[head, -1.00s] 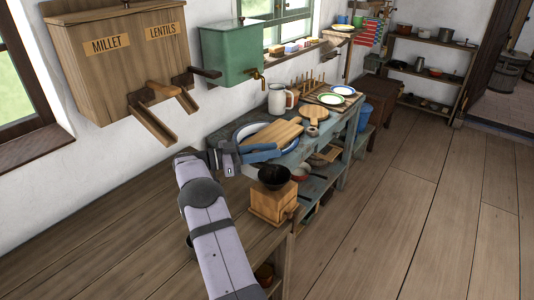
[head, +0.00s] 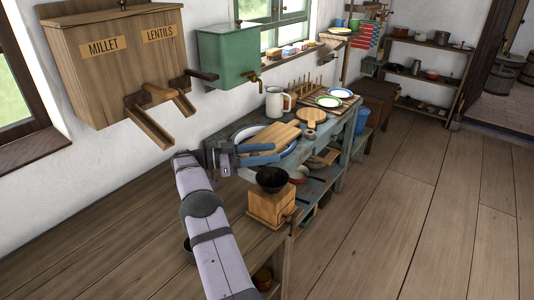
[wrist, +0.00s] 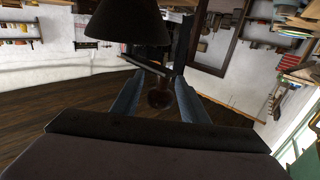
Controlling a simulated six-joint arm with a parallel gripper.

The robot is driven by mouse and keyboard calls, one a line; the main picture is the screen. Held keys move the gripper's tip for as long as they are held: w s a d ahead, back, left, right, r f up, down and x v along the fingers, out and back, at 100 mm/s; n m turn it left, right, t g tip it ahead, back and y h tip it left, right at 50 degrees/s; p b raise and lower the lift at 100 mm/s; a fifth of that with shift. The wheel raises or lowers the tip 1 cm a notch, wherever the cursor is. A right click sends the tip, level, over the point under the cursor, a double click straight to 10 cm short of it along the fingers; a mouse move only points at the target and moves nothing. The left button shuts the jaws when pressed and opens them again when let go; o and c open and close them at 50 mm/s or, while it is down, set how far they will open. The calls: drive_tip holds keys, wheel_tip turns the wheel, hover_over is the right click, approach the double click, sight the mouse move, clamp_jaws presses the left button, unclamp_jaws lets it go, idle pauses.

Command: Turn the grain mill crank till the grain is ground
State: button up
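The grain mill is a light wooden box (head: 271,206) with a black bowl-shaped hopper (head: 271,180) on top, standing at the end of the near wooden bench. My gripper (head: 277,154) reaches in from the left, just above and behind the hopper, with its blue fingers apart. In the wrist view the dark hopper (wrist: 113,22) hangs at the top. A dark crank bar (wrist: 147,66) crosses near the fingertips, and a brown rounded knob (wrist: 159,98) shows between the fingers of my gripper (wrist: 159,80). I cannot tell whether they touch it. The crank is not clear in the head view.
A wooden board (head: 270,137) lies on a blue-rimmed basin behind my gripper. A white jug (head: 276,102) and plates stand further along the blue-grey table. The millet and lentils bin (head: 115,65) hangs on the wall at left. The floor at right is clear.

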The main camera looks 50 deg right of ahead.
drive_tip(key=shift+w+a+r+n+t+h+p, duration=0.15)
drive_tip(key=shift+n+t+h+p, duration=0.25)
drive_tip(key=shift+n+t+h, duration=0.25)
drive_tip(key=shift+a+n+t+h, duration=0.2)
drive_tip(key=shift+n+t+h, duration=0.2)
drive_tip(key=shift+t, duration=0.35)
drive_tip(key=shift+w+a+n+t+h+p, duration=0.1)
drive_tip(key=shift+a+n+t+h+p, duration=0.25)
drive_tip(key=shift+n+t, duration=0.4)
drive_tip(key=shift+a+n+t+h+p, duration=0.2)
drive_tip(key=shift+n+t+h, duration=0.25)
drive_tip(key=shift+t, duration=0.5)
drive_tip(key=s+a+n+t, duration=0.1)
drive_tip(key=a+n+t, duration=0.5)
drive_tip(key=a+t, duration=0.3)
drive_tip(key=shift+s+a+h+b, duration=0.2)
drive_tip(key=shift+h+b, duration=0.1)
drive_tip(key=shift+h, duration=0.05)
